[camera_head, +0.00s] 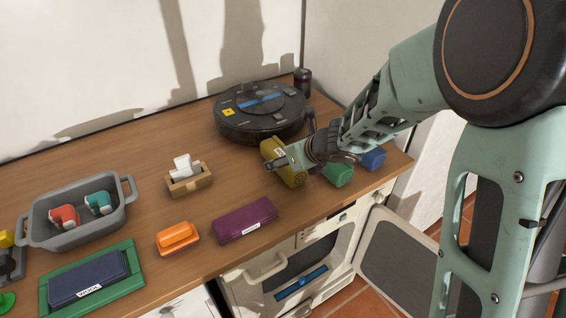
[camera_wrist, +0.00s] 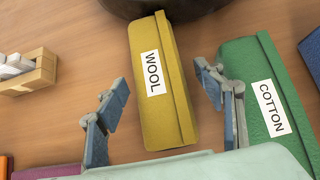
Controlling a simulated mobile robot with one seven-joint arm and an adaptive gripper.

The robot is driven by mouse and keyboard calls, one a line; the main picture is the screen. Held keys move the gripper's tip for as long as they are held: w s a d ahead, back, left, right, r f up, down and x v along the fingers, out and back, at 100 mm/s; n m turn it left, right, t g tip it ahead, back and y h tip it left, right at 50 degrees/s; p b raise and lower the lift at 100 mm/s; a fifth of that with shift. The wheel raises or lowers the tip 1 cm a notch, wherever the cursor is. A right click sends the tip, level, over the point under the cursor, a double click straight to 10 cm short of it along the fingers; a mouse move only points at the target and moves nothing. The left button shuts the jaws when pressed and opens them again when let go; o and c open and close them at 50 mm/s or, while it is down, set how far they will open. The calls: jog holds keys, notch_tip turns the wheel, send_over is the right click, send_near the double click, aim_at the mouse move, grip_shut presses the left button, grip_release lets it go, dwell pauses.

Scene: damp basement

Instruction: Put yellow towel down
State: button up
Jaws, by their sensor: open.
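The yellow towel (camera_head: 283,162) is a rolled or folded bundle lying on the wooden counter, just in front of the round black robot vacuum. In the wrist view the yellow towel (camera_wrist: 160,85) carries a white label reading WOOL and lies lengthwise between my fingers. My gripper (camera_head: 287,159) is over it in the head view and hides part of it. In the wrist view my gripper (camera_wrist: 166,95) has its two fingers spread, one on each side of the towel, with a gap on the left. The right finger is close to the towel and the green one.
A green towel (camera_wrist: 265,105) labelled COTTON lies close on the right, with a blue towel (camera_head: 374,158) beyond it. The robot vacuum (camera_head: 262,122) blocks the back. A wooden box (camera_head: 190,184), purple bundle (camera_head: 245,220) and orange item (camera_head: 177,238) stand left. Below, an oven door (camera_head: 397,255) hangs open.

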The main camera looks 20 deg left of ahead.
jog(key=shift+x, duration=1)
jog(key=c, duration=1.4)
jog(key=shift+r, duration=0.1)
